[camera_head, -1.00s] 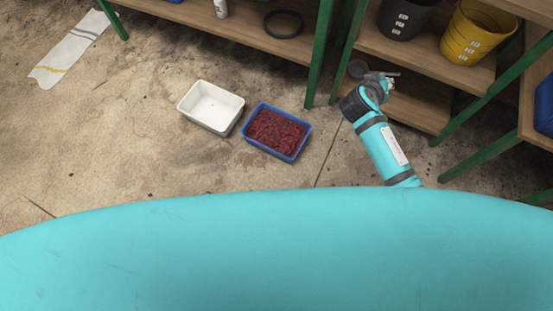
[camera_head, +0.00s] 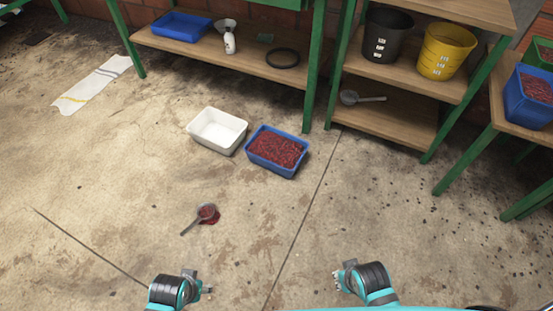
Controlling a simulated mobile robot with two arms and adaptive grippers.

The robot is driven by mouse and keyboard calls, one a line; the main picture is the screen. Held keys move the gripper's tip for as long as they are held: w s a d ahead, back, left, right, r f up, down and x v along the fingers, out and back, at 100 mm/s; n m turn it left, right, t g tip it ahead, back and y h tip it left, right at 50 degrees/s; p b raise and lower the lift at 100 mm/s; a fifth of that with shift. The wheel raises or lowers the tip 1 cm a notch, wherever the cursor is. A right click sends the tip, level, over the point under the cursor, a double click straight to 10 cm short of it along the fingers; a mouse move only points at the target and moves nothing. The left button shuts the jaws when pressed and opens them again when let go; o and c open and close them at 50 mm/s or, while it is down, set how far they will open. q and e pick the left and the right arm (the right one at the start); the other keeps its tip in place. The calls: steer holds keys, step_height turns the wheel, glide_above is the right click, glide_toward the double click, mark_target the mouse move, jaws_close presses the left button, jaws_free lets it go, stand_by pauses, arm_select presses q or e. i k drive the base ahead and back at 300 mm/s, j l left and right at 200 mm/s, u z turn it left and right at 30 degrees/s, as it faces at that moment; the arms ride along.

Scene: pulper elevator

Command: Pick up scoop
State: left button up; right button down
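A grey scoop (camera_head: 360,97) lies on the lower wooden shelf at the right, its handle pointing right. A second scoop (camera_head: 205,213) lies on the concrete floor, with dark red matter in and beside its bowl and its handle pointing lower left. My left gripper (camera_head: 205,290) is at the bottom edge, below the floor scoop and apart from it. My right gripper (camera_head: 338,280) is at the bottom, right of centre, far from both scoops. Both look empty, but their fingers are too small to tell whether they are open.
A white tub (camera_head: 196,140) and a blue tub (camera_head: 296,172) of red berries stand on the floor. Black (camera_head: 388,42) and yellow (camera_head: 440,62) buckets stand on the shelf above the grey scoop. Green shelf legs flank the shelves. The front floor is mostly clear.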

mark_target(205, 212)
steer(key=u, duration=0.8)
